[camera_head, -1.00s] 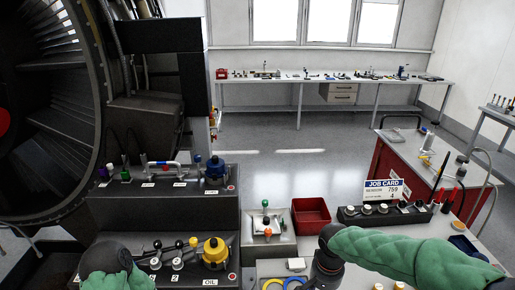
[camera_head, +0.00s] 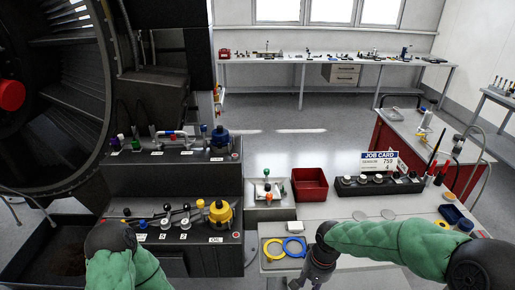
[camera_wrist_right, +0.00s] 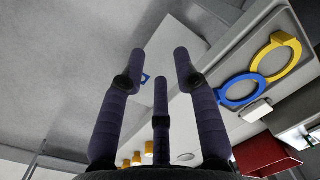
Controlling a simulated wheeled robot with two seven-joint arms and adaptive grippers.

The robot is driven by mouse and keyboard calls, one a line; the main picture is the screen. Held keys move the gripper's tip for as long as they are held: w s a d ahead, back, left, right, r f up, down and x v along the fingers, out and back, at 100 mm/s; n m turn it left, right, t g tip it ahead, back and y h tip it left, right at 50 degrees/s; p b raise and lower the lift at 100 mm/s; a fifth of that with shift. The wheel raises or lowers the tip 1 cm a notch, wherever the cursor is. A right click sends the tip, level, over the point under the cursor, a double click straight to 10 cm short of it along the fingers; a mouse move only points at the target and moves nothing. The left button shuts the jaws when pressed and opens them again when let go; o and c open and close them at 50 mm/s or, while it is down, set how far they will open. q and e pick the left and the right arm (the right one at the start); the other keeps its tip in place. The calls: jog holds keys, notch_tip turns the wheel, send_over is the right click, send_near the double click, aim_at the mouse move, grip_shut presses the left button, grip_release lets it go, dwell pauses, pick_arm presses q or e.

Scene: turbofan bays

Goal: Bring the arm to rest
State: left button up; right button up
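My right arm comes in from the right in the head view, bent over the right worktable. My right gripper (camera_head: 304,283) hangs down at the table's front edge at the bottom of the picture. In the right wrist view its dark fingers (camera_wrist_right: 160,62) are spread apart with nothing between them, so it is open and empty. My left arm shows at the bottom left of the head view as a dark joint and a green sleeve. My left gripper is outside the picture.
A yellow ring (camera_head: 268,252) and a blue ring (camera_head: 294,253) lie beside my right gripper. A red bin (camera_head: 309,195), a job card (camera_head: 379,160) and a black socket rack (camera_head: 350,190) stand behind. A stepped black control panel (camera_head: 162,257) is between my arms. The central floor is clear.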

jog(key=s+a+f+y+b, duration=0.1)
jog(key=s+f, duration=0.3)
jog(key=f, duration=0.5)
jog(key=s+a+f+n+y+b, duration=0.1)
jog(key=s+f, duration=0.4)
jog(key=f, duration=0.5)
jog(key=s+a+f+b, duration=0.3)
jog(key=s+a+f, duration=0.1)
jog(key=f, duration=0.5)
jog(key=shift+s+f+n+t+y, duration=0.3)
jog(key=shift+f+n+y, duration=0.1)
